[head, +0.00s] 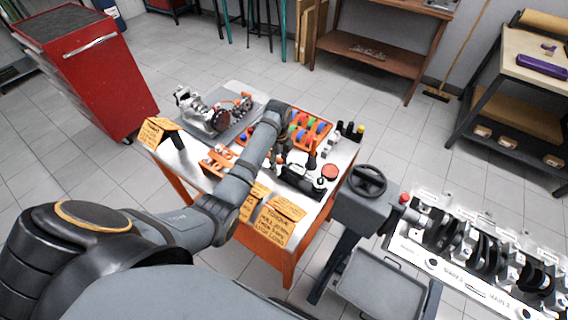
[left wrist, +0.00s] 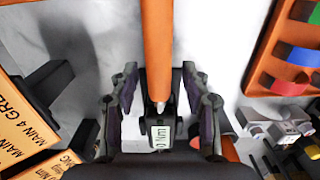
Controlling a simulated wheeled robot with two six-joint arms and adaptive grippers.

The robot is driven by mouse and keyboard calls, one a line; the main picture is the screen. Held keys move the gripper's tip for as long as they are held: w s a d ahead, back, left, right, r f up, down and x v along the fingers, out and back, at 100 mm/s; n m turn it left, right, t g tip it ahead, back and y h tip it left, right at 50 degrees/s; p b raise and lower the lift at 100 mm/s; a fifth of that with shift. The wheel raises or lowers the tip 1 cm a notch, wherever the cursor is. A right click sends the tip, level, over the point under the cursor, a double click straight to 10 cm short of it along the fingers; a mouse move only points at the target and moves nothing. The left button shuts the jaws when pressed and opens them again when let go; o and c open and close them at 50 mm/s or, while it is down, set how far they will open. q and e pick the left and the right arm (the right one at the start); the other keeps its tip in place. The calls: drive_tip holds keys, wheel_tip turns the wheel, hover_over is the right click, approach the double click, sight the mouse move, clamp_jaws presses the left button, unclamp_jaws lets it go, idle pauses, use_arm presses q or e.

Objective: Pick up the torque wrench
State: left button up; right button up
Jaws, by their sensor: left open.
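The torque wrench (left wrist: 157,50) shows in the left wrist view as a long orange handle running down from the top edge to a dark body with a small readout marked "0 Nm" (left wrist: 158,138). My left gripper (left wrist: 160,88) is open, with one finger on each side of the wrench. Gaps show between the fingers and the handle. The wrench's lower end is hidden by my gripper. In the head view my left arm reaches over the workbench (head: 228,174) and hides part of it. My right gripper is not in view.
Orange note cards (head: 272,226) stand along the bench's near edge. An orange tray of coloured parts (left wrist: 285,75) lies to the right of the wrench. An engine part (head: 215,115) sits on a grey mat at the back. A crankshaft stand (head: 415,252) is at the right.

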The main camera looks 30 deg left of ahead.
use_arm(q)
clamp_jaws()
drive_tip(key=shift+r, duration=0.1)
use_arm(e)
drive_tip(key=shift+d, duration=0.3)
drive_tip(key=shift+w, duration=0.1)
